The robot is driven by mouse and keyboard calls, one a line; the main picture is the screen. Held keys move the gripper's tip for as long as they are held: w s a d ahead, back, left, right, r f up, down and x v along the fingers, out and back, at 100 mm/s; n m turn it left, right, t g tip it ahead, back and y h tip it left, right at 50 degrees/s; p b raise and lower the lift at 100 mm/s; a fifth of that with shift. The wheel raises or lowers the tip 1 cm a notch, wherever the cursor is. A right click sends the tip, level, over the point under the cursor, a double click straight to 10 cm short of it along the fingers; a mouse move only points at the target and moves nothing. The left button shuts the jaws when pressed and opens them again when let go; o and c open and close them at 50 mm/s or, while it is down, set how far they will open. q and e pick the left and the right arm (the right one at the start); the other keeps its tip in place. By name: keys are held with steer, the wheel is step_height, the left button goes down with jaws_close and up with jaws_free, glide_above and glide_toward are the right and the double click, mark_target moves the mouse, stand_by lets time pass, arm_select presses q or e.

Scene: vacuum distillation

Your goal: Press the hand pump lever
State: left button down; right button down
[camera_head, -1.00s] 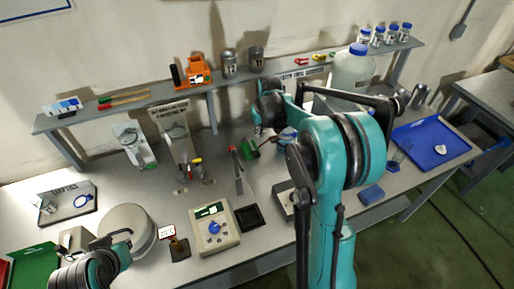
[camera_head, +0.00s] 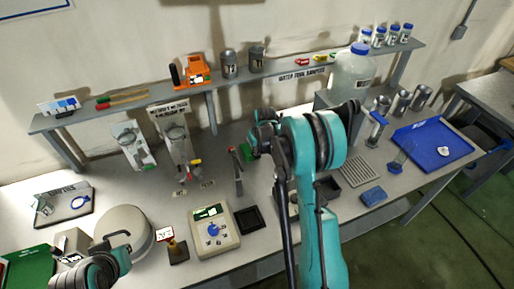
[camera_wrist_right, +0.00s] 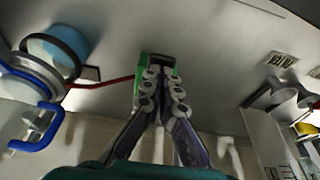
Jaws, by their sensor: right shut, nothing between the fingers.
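A slim grey upright lever (camera_head: 238,178) with a red top stands near the middle of the bench, and I take it for the hand pump lever. A green block (camera_head: 248,151) is just right of its top. My right gripper (camera_head: 258,139) is beside this block, mostly hidden by my own arm. In the right wrist view its closed fingers (camera_wrist_right: 162,82) point at a green block (camera_wrist_right: 152,63) with a thin red rod (camera_wrist_right: 103,82) beside it. The fingers overlap the block; contact is unclear. My left gripper (camera_head: 92,270) is low at the left, its fingers unclear.
A white control box (camera_head: 214,230) and black square tray (camera_head: 249,219) are in front of the lever. A round white vessel (camera_head: 124,230) is at the left. A blue tray (camera_head: 432,143) lies at the right. A shelf (camera_head: 145,111) with containers runs along the back.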

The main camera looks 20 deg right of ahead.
mark_target(258, 157)
stand_by(0.3)
steer(key=f+b, duration=0.1)
steer(key=b, duration=0.1)
steer(key=s+f+t+b, duration=0.1)
steer(key=f+b, duration=0.1)
steer(key=shift+w+r, duration=0.1)
steer(key=shift+r, duration=0.15)
steer(key=shift+r+p, duration=0.5)
steer(key=shift+r, duration=0.2)
